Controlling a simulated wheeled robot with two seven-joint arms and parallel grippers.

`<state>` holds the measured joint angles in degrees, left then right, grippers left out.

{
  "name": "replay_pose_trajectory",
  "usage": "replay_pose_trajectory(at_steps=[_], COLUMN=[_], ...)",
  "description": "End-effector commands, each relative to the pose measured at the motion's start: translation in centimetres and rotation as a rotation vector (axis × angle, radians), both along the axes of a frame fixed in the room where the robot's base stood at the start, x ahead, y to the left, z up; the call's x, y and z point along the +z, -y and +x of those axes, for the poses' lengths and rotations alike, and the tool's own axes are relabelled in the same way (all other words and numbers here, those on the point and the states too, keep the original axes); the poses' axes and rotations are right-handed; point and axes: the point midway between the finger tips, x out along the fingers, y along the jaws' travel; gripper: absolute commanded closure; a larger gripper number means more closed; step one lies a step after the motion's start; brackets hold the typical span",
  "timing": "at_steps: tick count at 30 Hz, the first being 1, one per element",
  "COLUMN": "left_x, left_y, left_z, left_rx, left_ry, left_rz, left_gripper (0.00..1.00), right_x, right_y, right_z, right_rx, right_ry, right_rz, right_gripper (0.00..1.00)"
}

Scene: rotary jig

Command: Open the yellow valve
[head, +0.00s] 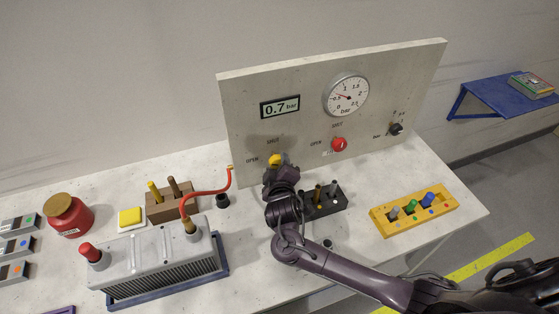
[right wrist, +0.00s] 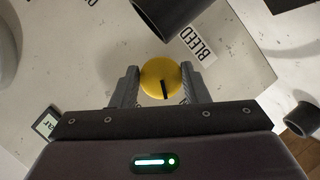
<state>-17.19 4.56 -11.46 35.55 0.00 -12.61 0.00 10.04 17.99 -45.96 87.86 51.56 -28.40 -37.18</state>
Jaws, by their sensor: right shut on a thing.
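The yellow valve (head: 275,160) is a round knob on the upright grey panel, with an OPEN label to its left in the head view. In the right wrist view the yellow valve (right wrist: 163,78) shows a dark pointer line running from its middle toward the lower edge. My right gripper (right wrist: 160,85) is shut on the knob, with one finger on each side of it. In the head view my right gripper (head: 279,170) covers part of the knob. My left gripper does not show.
The panel (head: 240,110) carries a digital display (head: 280,106) reading 0.7 bar, a dial gauge (head: 346,95), a red knob (head: 339,144) and a black switch (head: 395,129). A black block (head: 335,203) stands right of my gripper. A grey finned unit (head: 150,262) with a red hose (head: 208,190) stands left.

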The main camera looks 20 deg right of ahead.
Motion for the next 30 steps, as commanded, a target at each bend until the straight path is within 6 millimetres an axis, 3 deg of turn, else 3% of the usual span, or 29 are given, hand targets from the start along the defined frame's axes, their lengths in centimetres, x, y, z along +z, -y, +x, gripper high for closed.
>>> replay_pose_trajectory(at_steps=[3, 15, 30], left_x=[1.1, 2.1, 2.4], left_y=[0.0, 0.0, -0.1], left_z=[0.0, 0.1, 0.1], left_rx=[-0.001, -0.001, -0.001], left_ry=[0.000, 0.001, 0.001], left_rz=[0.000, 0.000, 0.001], left_gripper=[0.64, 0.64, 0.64], right_x=[0.1, -0.1, -0.2], right_y=[-0.2, -0.3, -0.3], right_z=[0.0, 0.0, 0.0], right_rx=[0.002, 0.004, 0.004], right_ry=[-0.001, 0.011, 0.016], right_rz=[-0.107, -0.395, -0.506], right_gripper=[0.82, 0.82, 0.82])
